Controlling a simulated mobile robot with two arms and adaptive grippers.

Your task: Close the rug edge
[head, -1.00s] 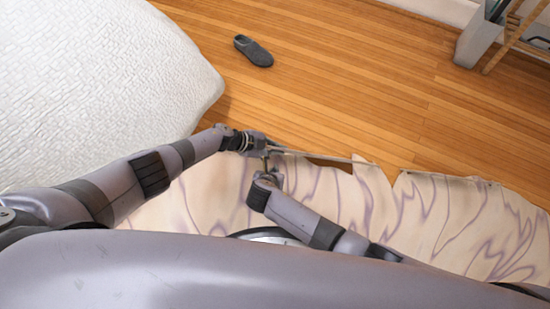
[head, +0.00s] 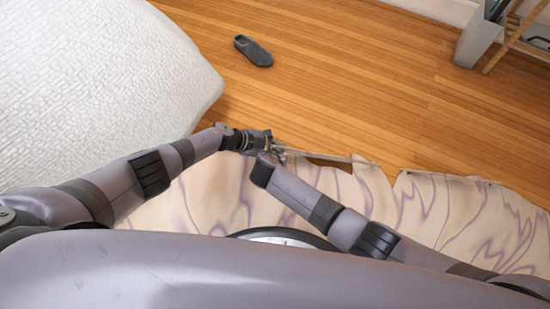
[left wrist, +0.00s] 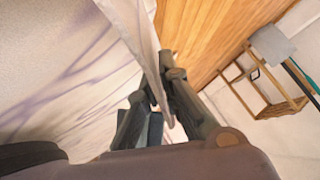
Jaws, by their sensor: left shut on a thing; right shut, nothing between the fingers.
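The rug (head: 440,225) is cream with purple wavy lines and lies on the wood floor under and in front of me. Its far edge is uneven, with a lifted strip running from my grippers toward the right. My left gripper (head: 268,143) is at this far edge. In the left wrist view its fingers (left wrist: 160,95) are shut on the raised rug edge (left wrist: 148,55), which stands up as a fold between them. My right gripper (head: 278,155) is shut and empty, right beside the left one at the edge. The two grippers overlap in the head view, so their fingertips are partly hidden.
A bed with a white textured cover (head: 100,85) is at the left, close to my left arm. A dark slipper (head: 253,50) lies on the floor beyond. A wooden rack (head: 515,35) and a grey object (head: 480,38) stand at the top right. The wood floor between is clear.

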